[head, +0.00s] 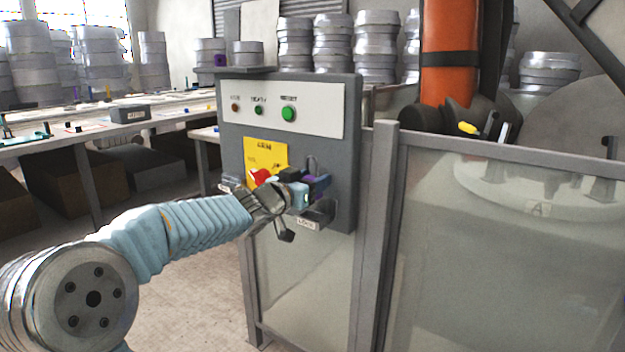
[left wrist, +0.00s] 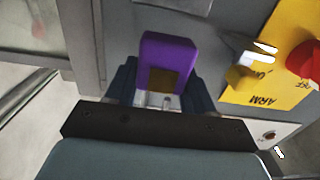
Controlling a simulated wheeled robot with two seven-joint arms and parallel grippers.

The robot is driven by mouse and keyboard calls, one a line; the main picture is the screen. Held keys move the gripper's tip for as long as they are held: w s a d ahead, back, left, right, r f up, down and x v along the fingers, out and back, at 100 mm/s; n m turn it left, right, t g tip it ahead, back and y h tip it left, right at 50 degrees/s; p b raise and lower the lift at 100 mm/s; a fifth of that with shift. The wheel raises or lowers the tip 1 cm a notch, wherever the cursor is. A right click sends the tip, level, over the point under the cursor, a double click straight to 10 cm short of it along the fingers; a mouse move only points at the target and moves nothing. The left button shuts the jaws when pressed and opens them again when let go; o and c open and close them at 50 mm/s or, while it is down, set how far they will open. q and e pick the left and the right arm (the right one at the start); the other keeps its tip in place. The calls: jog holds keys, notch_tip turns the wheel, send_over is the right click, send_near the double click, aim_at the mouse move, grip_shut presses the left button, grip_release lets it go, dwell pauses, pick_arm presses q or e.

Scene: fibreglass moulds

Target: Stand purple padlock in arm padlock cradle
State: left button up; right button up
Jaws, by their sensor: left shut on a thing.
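The purple padlock (head: 309,196) is between the fingers of my left gripper (head: 316,187), close in front of the grey control box (head: 233,150). In the left wrist view, the padlock (left wrist: 168,52) shows its purple body with a brownish patch, and the dark blue fingers of the gripper (left wrist: 163,88) are shut on its two sides. The dark cradle (head: 320,213) juts from the box just below the padlock, above a label reading LOCK. The gripper partly hides the padlock, and I cannot tell whether padlock and cradle touch. My right gripper is not in view.
A yellow ARM plate (head: 262,152) with a red handle (head: 259,177) sits left of the gripper, close to it. A grey post (head: 381,200) and a clear panel (head: 500,250) stand to the right. A workbench (head: 60,140) with small items is at left.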

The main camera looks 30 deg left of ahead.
pick_arm(q)
jog(key=shift+f+b, duration=1.4)
jog(key=shift+f, duration=0.4)
jog(key=shift+f+b, duration=0.8)
jog(key=shift+f, duration=0.25)
jog(key=o, duration=1.2)
jog(key=shift+s, duration=0.15)
jog(key=s, duration=0.4)
jog(key=s+p, duration=0.1)
jog(key=s, duration=0.4)
jog(key=s+a, duration=0.1)
jog(key=s, duration=0.3)
jog(key=shift+s, duration=0.3)
